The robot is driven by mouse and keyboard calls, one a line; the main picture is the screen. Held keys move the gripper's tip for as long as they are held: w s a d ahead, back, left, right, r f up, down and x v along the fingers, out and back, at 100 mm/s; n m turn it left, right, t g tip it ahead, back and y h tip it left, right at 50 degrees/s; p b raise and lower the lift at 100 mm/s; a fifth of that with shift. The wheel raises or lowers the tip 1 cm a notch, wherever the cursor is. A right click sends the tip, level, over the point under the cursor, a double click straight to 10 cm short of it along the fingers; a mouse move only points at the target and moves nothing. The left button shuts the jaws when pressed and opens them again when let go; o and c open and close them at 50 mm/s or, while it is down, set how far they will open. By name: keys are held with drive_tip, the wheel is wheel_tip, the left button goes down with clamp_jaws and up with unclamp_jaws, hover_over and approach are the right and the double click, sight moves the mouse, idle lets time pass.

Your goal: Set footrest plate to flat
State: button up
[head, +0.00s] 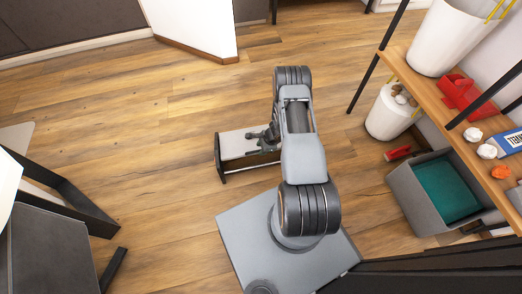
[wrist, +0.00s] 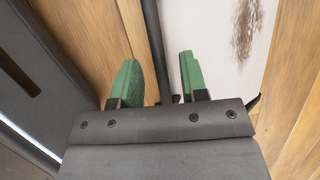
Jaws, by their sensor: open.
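The footrest stands on the wood floor in the middle of the head view, with a pale plate (head: 236,145) on a dark frame (head: 221,172). My arm hides its right part. In the wrist view the pale plate (wrist: 222,38) fills the upper right and carries a dark scuffed patch. My gripper (wrist: 158,80) has its two green fingers apart. A dark bar (wrist: 152,38) shows beyond the gap between them, beside the plate's left edge. I cannot tell whether the fingers touch it. In the head view my gripper (head: 266,138) is over the footrest's right part. The plate's tilt is hard to judge.
A wooden shelf (head: 440,95) with a white bucket (head: 440,38) and small items stands at the right. Below it are a white pail (head: 387,115) and a grey bin (head: 408,192). Dark furniture (head: 45,245) is at lower left. Floor left of the footrest is clear.

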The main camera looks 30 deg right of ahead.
drive_tip(key=shift+a+f, duration=0.15)
drive_tip(key=shift+f, duration=0.15)
clamp_jaws()
idle(0.3)
